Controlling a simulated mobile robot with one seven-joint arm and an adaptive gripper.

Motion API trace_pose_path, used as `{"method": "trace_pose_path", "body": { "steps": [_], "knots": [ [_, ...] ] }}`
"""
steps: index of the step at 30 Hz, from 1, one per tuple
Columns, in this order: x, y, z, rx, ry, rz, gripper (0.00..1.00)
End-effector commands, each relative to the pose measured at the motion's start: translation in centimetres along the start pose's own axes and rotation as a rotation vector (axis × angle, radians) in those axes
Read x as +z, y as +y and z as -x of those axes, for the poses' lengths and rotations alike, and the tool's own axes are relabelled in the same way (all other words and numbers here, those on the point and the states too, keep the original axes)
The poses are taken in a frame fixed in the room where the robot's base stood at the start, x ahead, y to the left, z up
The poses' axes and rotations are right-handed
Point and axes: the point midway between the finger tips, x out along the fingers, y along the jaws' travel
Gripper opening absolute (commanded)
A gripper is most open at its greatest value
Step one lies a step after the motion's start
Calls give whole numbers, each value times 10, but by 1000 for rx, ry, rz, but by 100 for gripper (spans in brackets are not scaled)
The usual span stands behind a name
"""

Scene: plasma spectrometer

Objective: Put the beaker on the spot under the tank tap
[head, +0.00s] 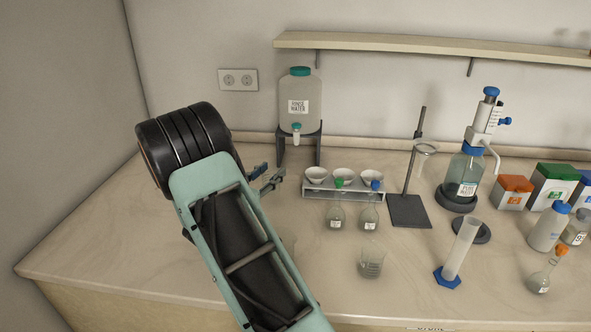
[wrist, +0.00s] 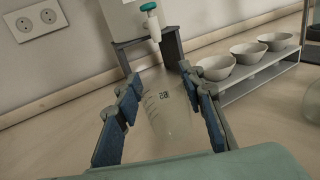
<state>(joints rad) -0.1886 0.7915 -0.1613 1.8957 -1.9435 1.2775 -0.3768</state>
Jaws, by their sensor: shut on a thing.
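The tank (head: 300,98), labelled rinse water with a teal lid, stands on a dark stand (head: 318,148) at the back. Its teal-handled tap (head: 296,130) points down at the front; it also shows at the top of the wrist view (wrist: 152,22). My gripper (wrist: 160,92) is shut on a clear beaker (wrist: 168,118) with printed markings, held between its blue pads. In the wrist view the beaker is below and nearer than the tap and stand. In the head view my gripper (head: 266,178) is in front of the stand; the held beaker is not clearly visible there. The spot is not distinguishable.
A rack with white bowls (head: 343,192) stands close to the right of my gripper. Two flasks (head: 337,215) and another beaker (head: 371,262) stand in front of it. A retort stand (head: 409,210) is farther right.

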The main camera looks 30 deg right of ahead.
Motion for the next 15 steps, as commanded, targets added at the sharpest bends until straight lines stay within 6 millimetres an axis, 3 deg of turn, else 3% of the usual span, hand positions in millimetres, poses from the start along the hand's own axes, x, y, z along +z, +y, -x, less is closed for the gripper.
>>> {"method": "trace_pose_path", "body": {
  "steps": [9,15],
  "knots": [
    [2,-3,-89,-6,-3,-1,8],
    [2,-2,-134,-3,-2,-1,8]
  ]
}}
